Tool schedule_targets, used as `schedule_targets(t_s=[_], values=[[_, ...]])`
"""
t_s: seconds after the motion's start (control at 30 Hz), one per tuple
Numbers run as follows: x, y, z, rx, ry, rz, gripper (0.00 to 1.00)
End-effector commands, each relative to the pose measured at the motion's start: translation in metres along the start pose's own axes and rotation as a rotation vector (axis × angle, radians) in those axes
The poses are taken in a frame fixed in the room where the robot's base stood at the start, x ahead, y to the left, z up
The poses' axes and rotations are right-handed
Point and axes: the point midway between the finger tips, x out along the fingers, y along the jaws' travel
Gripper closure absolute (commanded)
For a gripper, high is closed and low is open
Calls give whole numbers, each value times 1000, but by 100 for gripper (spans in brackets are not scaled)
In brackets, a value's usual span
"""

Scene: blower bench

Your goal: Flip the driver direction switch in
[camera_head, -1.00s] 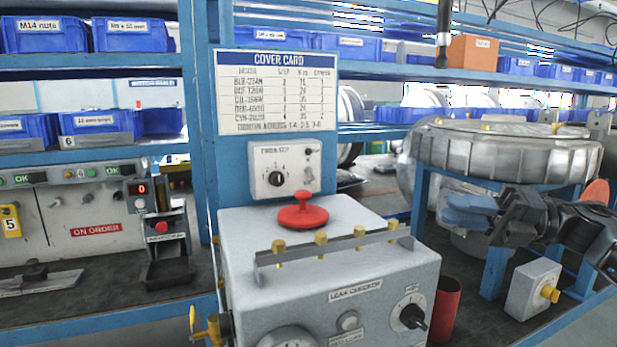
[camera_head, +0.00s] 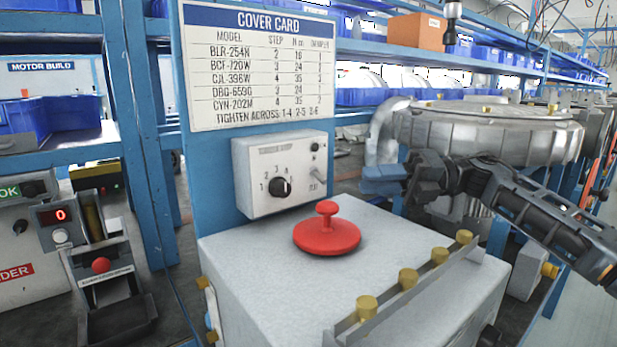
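A pale control box (camera_head: 250,165) is fixed to the blue post below the cover card. Its face carries a black rotary knob (camera_head: 280,187) with numbers around it. At the right of the face is a small metal toggle lever (camera_head: 317,176), with a small dark round part (camera_head: 314,147) above it. The lettering there is too small to read, so I cannot tell which way the switch is set. My gripper (camera_head: 372,180) is right of the box, apart from it, with blue fingertips pointing left. Its fingers look close together, but any gap between them is unclear. I see nothing held.
A grey box with a red knobbed disc (camera_head: 327,237) and a rail of brass knobs (camera_head: 408,278) stands below the control box. A large metal housing (camera_head: 490,130) is behind my arm. A hanging tool (camera_head: 452,20) is above. The cover card (camera_head: 258,65) is overhead.

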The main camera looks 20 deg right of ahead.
Motion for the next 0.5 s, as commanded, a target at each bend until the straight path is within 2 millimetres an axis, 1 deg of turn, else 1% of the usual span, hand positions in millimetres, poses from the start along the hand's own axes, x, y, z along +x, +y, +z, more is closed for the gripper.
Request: schedule_targets(t_s=[0.17, 0.3, 0.5], values=[[17, 1, 0, 0, 3, 0, 80], [40, 2, 0, 0, 4, 1, 80], [67, 1, 0, 1, 2, 2, 80]])
